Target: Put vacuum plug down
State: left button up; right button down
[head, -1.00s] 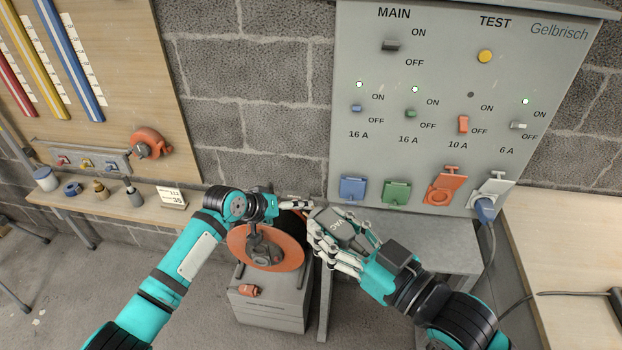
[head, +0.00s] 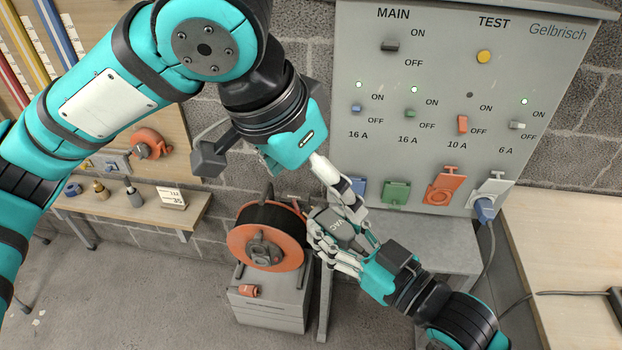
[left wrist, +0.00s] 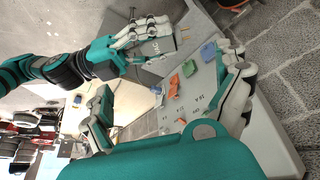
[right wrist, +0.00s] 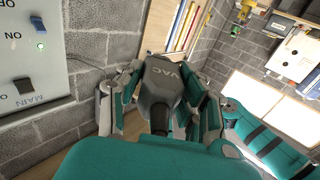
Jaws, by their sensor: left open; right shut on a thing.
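The vacuum plug (head: 334,226) is a grey block marked VAC. My right gripper (head: 345,243) is shut on it and holds it in the air just right of the reel, in front of the panel. In the right wrist view the plug (right wrist: 172,84) sits between the fingers. The left wrist view also shows the plug (left wrist: 158,47) in the right gripper's fingers. My left gripper (head: 338,183) is open and empty, above the plug in the head view. Its spread fingers show in the left wrist view (left wrist: 172,100).
An orange cable reel (head: 264,246) stands on a grey box (head: 270,306) with a small orange plug (head: 249,291) on it. The panel (head: 452,105) has blue, green, orange and white sockets; a blue plug (head: 485,209) is in the white one. A wooden table (head: 570,245) lies right.

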aim_at(333, 222)
pick_arm(q)
jog(key=x, duration=1.1)
jog(key=shift+a+f, duration=0.15)
jog(key=shift+f, duration=0.35)
jog(key=shift+c, duration=0.4)
jog(key=c, duration=1.1)
jog(key=shift+c, duration=0.5)
pick_arm(e)
jog(key=c, duration=0.7)
grip_release()
jog(key=shift+c, duration=0.2)
jog(key=shift+w, duration=0.1)
